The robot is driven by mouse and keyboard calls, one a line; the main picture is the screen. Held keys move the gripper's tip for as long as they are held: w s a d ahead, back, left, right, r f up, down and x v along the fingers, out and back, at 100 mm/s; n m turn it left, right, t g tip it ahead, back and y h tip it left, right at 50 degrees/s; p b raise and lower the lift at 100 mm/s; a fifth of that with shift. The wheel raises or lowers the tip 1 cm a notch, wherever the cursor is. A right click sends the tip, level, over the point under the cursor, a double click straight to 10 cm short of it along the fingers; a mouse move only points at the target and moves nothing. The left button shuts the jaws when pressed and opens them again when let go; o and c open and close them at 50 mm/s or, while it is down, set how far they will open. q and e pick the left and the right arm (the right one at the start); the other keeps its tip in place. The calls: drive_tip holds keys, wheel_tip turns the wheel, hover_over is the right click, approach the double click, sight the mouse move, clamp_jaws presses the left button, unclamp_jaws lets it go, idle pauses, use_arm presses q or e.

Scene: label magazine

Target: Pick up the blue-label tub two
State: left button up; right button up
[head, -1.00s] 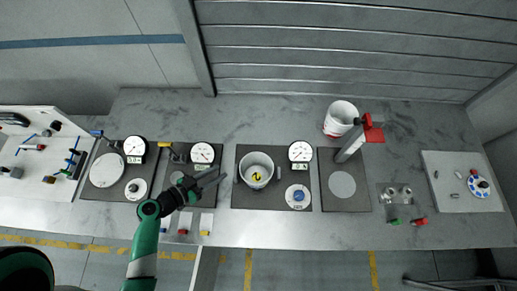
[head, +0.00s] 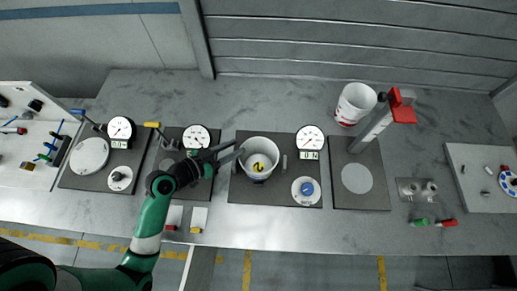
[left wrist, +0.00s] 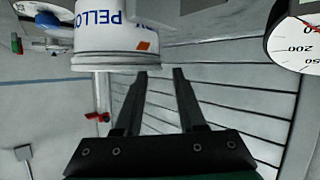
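A white open-topped tub (head: 249,170) stands on a dark plate near the middle of the bench. In the left wrist view a white tub (left wrist: 100,40) with blue lettering and an orange square fills the upper left. My left gripper (head: 240,149) is at the tub's left side, with its fingertips close to the rim. In the left wrist view the left gripper (left wrist: 159,72) has its two fingers apart and nothing between them. Contact with the tub cannot be told. My right gripper is not in view.
A tub with red marking (head: 351,104) stands behind, beside a grey post with a red head (head: 402,106). A dial gauge (head: 310,139) and a blue knob (head: 307,188) are right of the middle tub. Another gauge (head: 196,137) stands behind my left gripper.

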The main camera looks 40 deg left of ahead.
sight(242, 145)
use_arm(q)
drive_tip(key=x, duration=0.3)
drive_tip(key=shift+w+f, duration=0.15)
drive_tip(key=shift+w, duration=0.05)
clamp_jaws()
drive_tip(key=shift+f, duration=0.1)
idle(1.1)
